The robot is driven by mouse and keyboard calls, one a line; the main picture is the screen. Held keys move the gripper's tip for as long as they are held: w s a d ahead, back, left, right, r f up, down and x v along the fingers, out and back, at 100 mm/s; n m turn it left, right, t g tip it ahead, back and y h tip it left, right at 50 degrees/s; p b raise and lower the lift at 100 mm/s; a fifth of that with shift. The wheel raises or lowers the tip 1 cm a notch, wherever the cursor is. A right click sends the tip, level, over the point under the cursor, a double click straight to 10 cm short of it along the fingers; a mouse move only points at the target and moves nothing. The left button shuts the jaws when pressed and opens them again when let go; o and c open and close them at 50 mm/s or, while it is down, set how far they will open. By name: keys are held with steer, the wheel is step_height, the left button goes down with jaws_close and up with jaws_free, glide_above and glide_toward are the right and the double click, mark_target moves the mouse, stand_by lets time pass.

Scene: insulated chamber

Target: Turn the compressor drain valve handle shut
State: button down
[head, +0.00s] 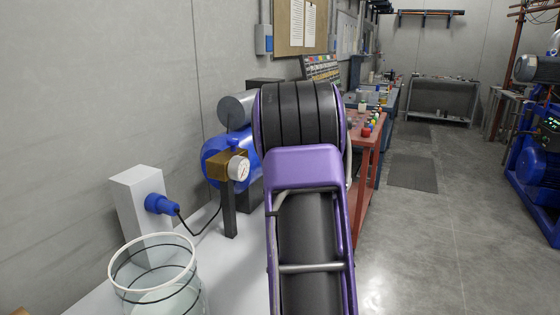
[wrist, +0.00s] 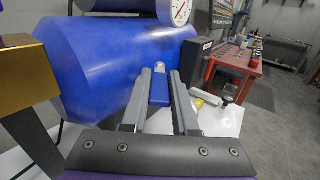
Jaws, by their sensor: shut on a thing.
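The compressor's blue tank (wrist: 100,62) fills the left and middle of the wrist view. The compressor also shows in the head view (head: 212,145), left of my purple arm. In the wrist view my gripper (wrist: 160,78) is shut on the blue drain valve handle (wrist: 160,92), which sits between the two grey fingers. A small silver part (wrist: 160,67) shows at the handle's far end. The handle's exact angle is hard to tell. In the head view my arm hides the gripper and the handle.
A round gauge (head: 240,168) on a brass block (head: 228,160) is at the tank's front. A white box with a blue plug (head: 160,204) and a clear wire-ringed container (head: 155,275) stand left. A red table (head: 366,150) is beyond my arm.

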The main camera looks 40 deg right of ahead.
steer(key=shift+f, duration=0.15)
steer(key=c, duration=0.7)
jaws_free()
steer(key=v, duration=1.7)
steer(key=shift+s+a, duration=0.15)
steer(key=shift+a, duration=0.05)
steer(key=shift+c, duration=0.2)
